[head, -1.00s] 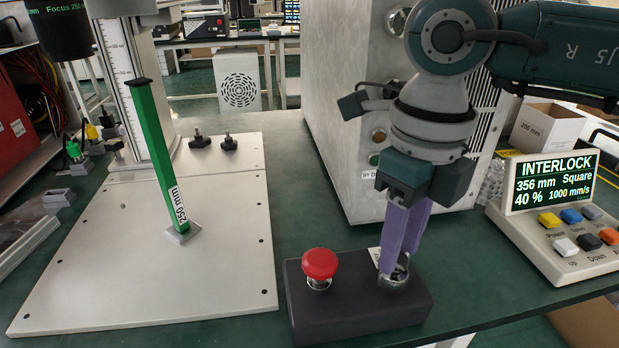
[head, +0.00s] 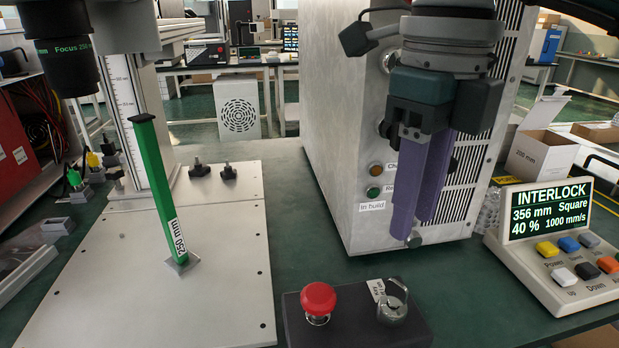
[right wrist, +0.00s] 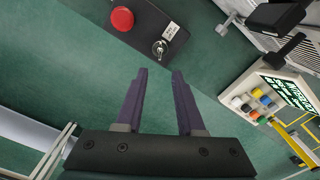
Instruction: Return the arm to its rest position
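My right gripper (head: 413,226) hangs fingers-down in the head view, in front of the grey machine cabinet. It is above and behind the dark control box (head: 350,325). Its two purple fingers stand apart with nothing between them, as the right wrist view (right wrist: 159,72) also shows. A silver key switch (head: 392,308) with a small tag is on the box and is clear of the fingers. The key switch also shows in the right wrist view (right wrist: 160,47). My left gripper is not in view.
A red mushroom button (head: 318,298) sits beside the key switch. The grey cabinet (head: 340,120) rises close behind the gripper. An interlock console (head: 545,225) stands at right. A green post (head: 160,190) stands on the white plate (head: 225,300) at left. Green table shows between plate and cabinet.

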